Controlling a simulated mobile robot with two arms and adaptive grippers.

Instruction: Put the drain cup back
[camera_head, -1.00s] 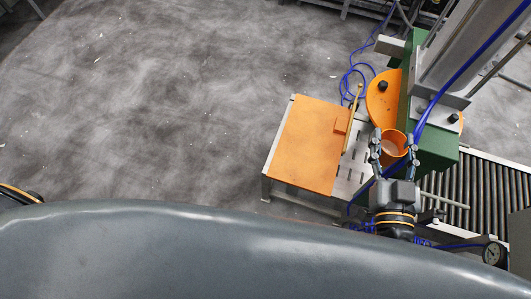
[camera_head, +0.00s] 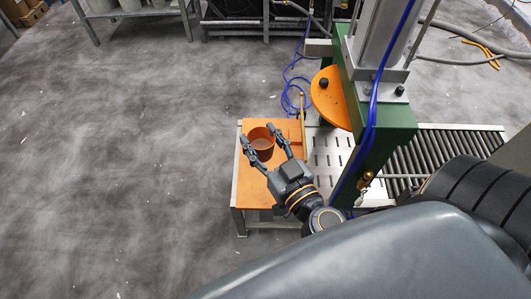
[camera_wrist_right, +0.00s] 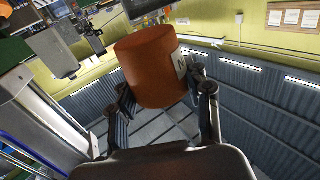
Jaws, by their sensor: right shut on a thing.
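The drain cup (camera_head: 262,143) is an orange cup, held in the head view over the far part of the orange tabletop (camera_head: 252,190). My right gripper (camera_head: 267,145) is shut on it, one finger on each side. In the right wrist view the cup (camera_wrist_right: 152,65) fills the space between the two fingers (camera_wrist_right: 160,95), and a pale label with dark lettering shows on its right side. Whether the cup touches the tabletop is unclear. My left gripper is not in view.
The green press frame (camera_head: 385,140) with an orange round plate (camera_head: 328,97) stands right of the table. A slotted metal plate (camera_head: 328,150) lies between them. A roller conveyor (camera_head: 455,150) runs to the right. Blue hoses (camera_head: 292,90) lie behind. Floor on the left is clear.

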